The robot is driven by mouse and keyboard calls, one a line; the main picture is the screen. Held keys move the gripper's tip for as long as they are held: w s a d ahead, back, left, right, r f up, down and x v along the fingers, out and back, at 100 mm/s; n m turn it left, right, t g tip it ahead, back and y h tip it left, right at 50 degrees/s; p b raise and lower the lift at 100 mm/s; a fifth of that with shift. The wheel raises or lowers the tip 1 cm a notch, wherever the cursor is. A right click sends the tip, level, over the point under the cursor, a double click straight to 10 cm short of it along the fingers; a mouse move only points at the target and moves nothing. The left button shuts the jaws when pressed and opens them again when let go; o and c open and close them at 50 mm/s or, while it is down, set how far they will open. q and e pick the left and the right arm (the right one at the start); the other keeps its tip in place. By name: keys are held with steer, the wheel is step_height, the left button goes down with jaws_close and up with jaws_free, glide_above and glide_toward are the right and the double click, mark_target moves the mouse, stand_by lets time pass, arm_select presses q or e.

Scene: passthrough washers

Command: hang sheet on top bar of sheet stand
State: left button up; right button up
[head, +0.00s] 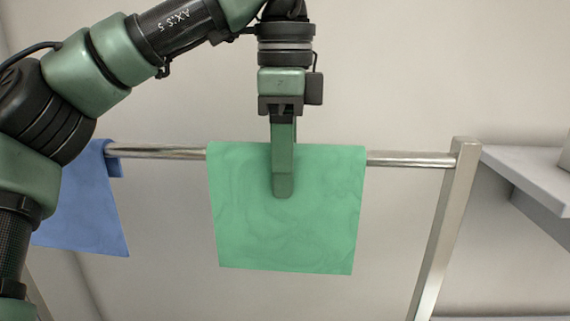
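A green sheet (325,215) hangs at the middle of the metal top bar (410,159) and covers that stretch of it. Its upper edge shows slightly above the bar, and its front hangs down fairly flat. My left gripper (284,185) points down from above, with one finger in front of the green sheet. Its other finger is hidden, so I cannot tell whether it grips the cloth. Whether the sheet folds over behind the bar is also hidden. My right gripper is not in view.
A blue sheet (85,205) hangs at the bar's left end, partly behind my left arm. A metal post (447,230) holds the bar's right end. A grey shelf (530,175) juts in at the right. The bar is bare on both sides of the green sheet.

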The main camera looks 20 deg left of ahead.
arm_select(q)
steer(key=shift+o, duration=0.3)
step_height(320, 180, up, 8)
steer(key=shift+f+p, duration=0.1)
steer(key=shift+p, duration=1.05)
